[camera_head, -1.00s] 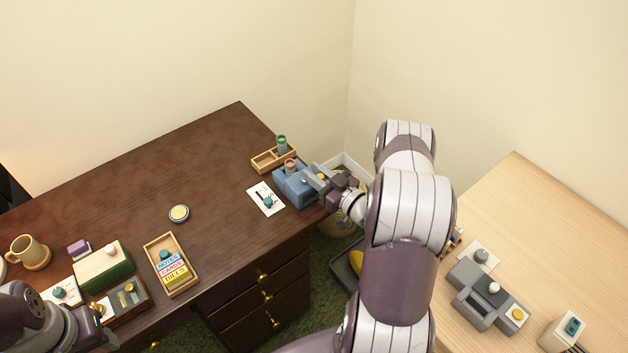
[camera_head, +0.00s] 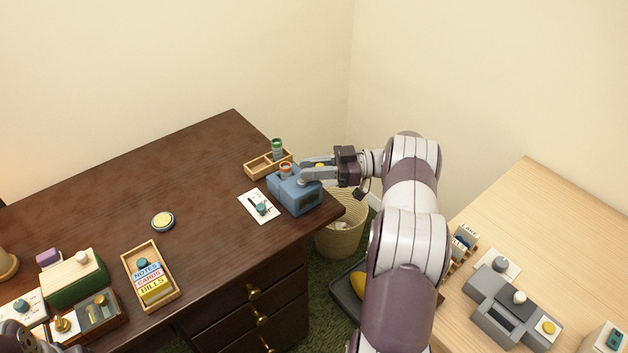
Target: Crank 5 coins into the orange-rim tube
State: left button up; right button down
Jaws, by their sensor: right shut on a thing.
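A blue coin machine (camera_head: 308,202) stands near the right end of the dark desk. The orange-rim tube (camera_head: 286,170) stands upright at its back left; its contents are too small to make out. My right gripper (camera_head: 310,175) reaches in from the right over the machine's top. It is shut on the crank, which is mostly hidden by the fingers. A green-rim tube (camera_head: 277,150) stands in the right part of a small wooden tray (camera_head: 250,171) behind the machine. Only a dark piece of my left arm shows at the lower left corner; its gripper is out of view.
A white card with a teal knob (camera_head: 258,206) lies left of the machine. A round yellow-topped disc (camera_head: 162,221), a wooden card tray (camera_head: 133,262) and a green box (camera_head: 75,284) lie further left. A wicker basket (camera_head: 341,232) stands on the floor below the desk's right edge.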

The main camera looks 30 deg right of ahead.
jog(key=shift+w+n+g+y+b, duration=0.25)
jog(key=shift+n+g+y+b, duration=0.35)
jog(key=shift+n+g+b, duration=0.6)
jog(key=shift+g, duration=0.3)
jog(key=c, duration=1)
grip_release()
jog(key=shift+w+f, duration=0.1)
jog(key=shift+w, duration=0.05)
jog(key=shift+a, duration=0.1)
